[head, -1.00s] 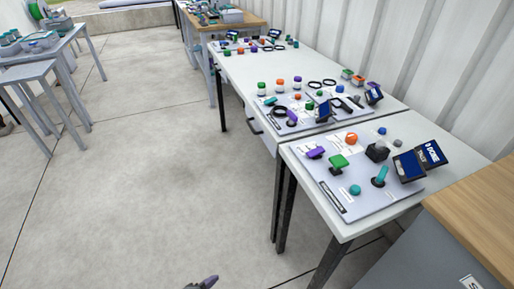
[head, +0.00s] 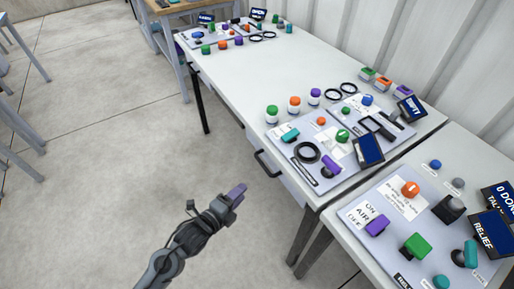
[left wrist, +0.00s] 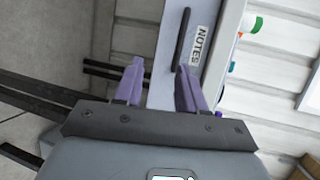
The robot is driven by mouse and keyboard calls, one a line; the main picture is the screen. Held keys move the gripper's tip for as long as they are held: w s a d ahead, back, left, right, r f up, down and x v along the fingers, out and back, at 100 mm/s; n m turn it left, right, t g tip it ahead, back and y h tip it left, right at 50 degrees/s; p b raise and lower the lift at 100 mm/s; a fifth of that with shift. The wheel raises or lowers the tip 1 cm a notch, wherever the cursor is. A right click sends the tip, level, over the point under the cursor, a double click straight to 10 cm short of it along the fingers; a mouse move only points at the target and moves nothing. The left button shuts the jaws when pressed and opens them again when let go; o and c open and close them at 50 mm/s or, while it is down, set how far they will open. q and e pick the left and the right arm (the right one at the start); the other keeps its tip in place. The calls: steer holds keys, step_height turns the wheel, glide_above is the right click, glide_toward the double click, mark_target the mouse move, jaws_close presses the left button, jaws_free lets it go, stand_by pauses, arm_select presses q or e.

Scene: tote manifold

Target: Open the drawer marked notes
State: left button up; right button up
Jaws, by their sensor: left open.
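The drawer (head: 290,181) sits under the front edge of the middle white table, with a dark bar handle (head: 265,164) on its front. In the left wrist view its grey front (left wrist: 167,45) carries a white label reading NOTES (left wrist: 201,46) beside the dark handle (left wrist: 184,35). The drawer looks shut. My left gripper (head: 240,192) has purple fingers and is open and empty, in front of the drawer and apart from the handle in the head view. In the left wrist view, the handle lines up with the right fingertip of my gripper (left wrist: 160,67). My right gripper is out of view.
A grey panel (head: 312,188) with knobs, rings and a small screen lies on the table above the drawer. A second table with another panel (head: 352,212) stands at the lower right. Dark table legs (head: 303,236) stand right of my gripper. The floor (head: 110,150) to the left is clear.

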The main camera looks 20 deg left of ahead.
arm_select(q)
steer(key=r+b+x, duration=0.2)
steer(key=b+x, duration=0.2)
steer(key=x, duration=0.7)
steer(key=shift+w+d+r+t, duration=0.2)
steer(key=shift+w+r+t, duration=0.1)
steer(key=shift+w+r, duration=0.4)
arm_select(e)
steer(key=f, duration=0.3)
steer(key=shift+s+d+f, duration=0.35)
steer(key=shift+d+f, duration=0.05)
arm_select(q)
steer(key=shift+s, duration=0.15)
jaws_close()
arm_select(e)
steer(key=shift+d, duration=0.1)
